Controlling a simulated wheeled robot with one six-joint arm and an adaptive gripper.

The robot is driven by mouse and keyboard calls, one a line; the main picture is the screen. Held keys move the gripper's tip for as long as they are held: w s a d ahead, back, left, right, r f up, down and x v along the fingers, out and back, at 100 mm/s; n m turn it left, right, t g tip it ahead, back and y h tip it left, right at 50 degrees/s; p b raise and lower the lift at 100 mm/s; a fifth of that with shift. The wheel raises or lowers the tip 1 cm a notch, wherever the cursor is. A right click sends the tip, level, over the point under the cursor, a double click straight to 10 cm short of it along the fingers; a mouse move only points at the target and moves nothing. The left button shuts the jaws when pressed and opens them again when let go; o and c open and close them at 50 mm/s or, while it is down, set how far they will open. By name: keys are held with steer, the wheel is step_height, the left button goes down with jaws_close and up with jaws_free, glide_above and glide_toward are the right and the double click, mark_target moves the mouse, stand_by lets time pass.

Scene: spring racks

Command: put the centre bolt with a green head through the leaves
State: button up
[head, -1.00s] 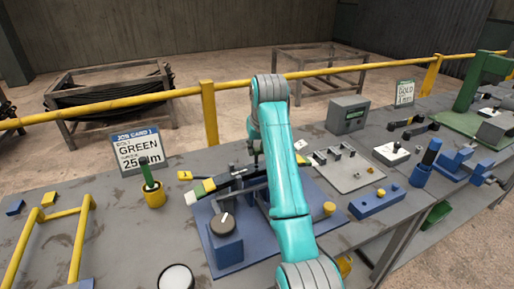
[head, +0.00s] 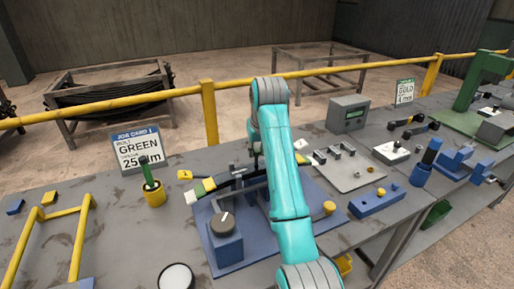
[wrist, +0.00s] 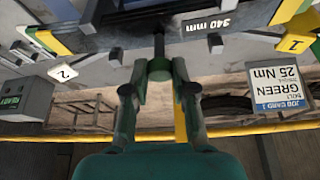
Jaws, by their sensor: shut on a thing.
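My gripper (wrist: 160,80) is shut on the green head of the centre bolt (wrist: 159,70) in the wrist view. The bolt's dark shank (wrist: 158,44) points away from the fingers, towards the leaves. The dark stack of leaves (wrist: 120,37) crosses the top of the wrist view, with a "340 mm" label beside it. The shank overlaps the stack's edge there; I cannot tell if its tip is in a hole. In the head view the leaves (head: 236,184) lie in the blue fixture (head: 226,262), and my arm mostly hides the gripper and bolt.
A knob box (head: 224,224) stands at the fixture's front. A yellow cup (head: 155,194) with a green-handled tool and a job card (head: 138,151) reading GREEN, 25 Nm are at left. A grey plate (head: 345,170) and blue block (head: 376,203) are right. A yellow rail runs behind.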

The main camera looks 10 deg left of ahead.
mark_target(257, 151)
steer(key=shift+f, duration=0.7)
steer(key=o, duration=1.5)
steer(key=shift+r, duration=3.5)
